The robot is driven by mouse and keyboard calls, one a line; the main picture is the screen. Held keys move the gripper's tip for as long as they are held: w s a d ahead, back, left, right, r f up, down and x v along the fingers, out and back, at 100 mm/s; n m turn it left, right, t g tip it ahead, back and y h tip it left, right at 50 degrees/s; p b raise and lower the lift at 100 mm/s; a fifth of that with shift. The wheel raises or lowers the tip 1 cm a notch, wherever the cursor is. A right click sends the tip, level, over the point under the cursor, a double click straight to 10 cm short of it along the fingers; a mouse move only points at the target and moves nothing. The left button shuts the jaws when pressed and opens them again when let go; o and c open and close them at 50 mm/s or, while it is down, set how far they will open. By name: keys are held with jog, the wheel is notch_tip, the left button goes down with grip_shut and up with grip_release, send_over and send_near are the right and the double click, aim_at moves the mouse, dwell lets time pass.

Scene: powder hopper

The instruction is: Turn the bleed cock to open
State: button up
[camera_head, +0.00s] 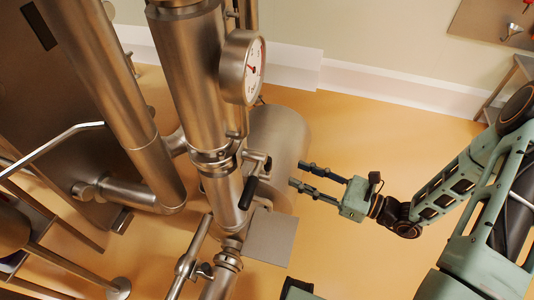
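A small lever with a black grip (249,192) projects from the steel column below the round gauge. It looks like the bleed cock's handle, but no label shows, and I cannot tell its open or shut position. A second small metal fitting (203,271) sits lower on the piping. My gripper (300,175) is to the right of the black grip, pointing left. Its two dark fingers are apart with nothing visible between them. A clear gap separates the fingertips from the lever in the picture.
The round gauge (253,69) sits above on the steel column (193,75). A large steel cylinder (280,135) stands behind the fingertips. A grey plate (270,237) lies below the lever. Thick pipes fill the left. Orange floor (375,135) is open behind my gripper.

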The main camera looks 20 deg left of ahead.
jog(key=a, duration=0.3)
jog(key=w+a+b, duration=0.1)
jog(key=a, duration=0.6)
jog(key=shift+w+a, duration=0.2)
jog(key=shift+a, duration=0.2)
grip_shut()
